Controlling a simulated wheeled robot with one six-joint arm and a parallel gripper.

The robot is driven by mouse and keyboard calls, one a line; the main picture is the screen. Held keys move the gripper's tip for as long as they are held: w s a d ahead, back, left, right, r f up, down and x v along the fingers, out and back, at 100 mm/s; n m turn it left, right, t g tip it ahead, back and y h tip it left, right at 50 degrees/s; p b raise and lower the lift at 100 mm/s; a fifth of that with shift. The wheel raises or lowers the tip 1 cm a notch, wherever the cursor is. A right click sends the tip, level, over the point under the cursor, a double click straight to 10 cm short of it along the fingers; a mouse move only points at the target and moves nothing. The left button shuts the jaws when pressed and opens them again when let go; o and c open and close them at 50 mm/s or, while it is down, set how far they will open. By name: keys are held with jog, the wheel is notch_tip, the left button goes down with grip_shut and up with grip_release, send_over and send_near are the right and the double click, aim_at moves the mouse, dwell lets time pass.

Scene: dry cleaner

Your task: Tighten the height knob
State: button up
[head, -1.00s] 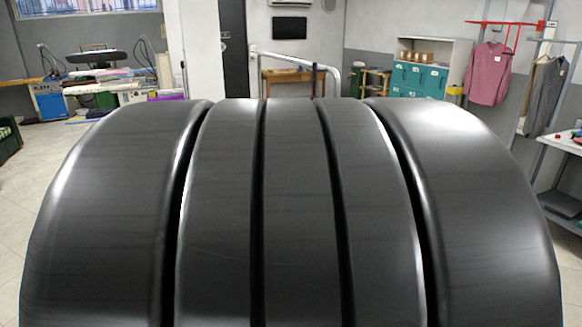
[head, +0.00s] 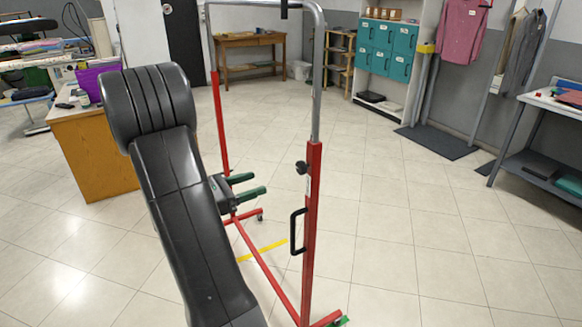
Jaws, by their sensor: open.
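A garment rack stands ahead of me in the head view, with red lower posts (head: 310,235) and a grey metal upper frame (head: 318,75). The black height knob (head: 302,167) sticks out on the left side of the near red post, close to its top. My gripper (head: 258,184) is open and empty, its two green fingers pointing right toward the near post. It appears left of the knob and slightly lower in the picture, with a visible gap. My black arm hides part of the rack's base and far post.
A black handle (head: 295,231) juts from the near post below the knob. A wooden counter (head: 95,150) stands left of my arm. A wooden table (head: 250,50) and teal lockers (head: 388,42) stand at the back.

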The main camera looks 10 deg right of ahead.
aim_at(298, 170)
jog(key=p+x, duration=0.2)
jog(key=x, duration=1.1)
jog(key=shift+d+p, duration=0.3)
jog(key=shift+d, duration=0.05)
jog(key=shift+c, duration=0.5)
jog(key=c, duration=0.9)
jog(key=shift+o, duration=0.2)
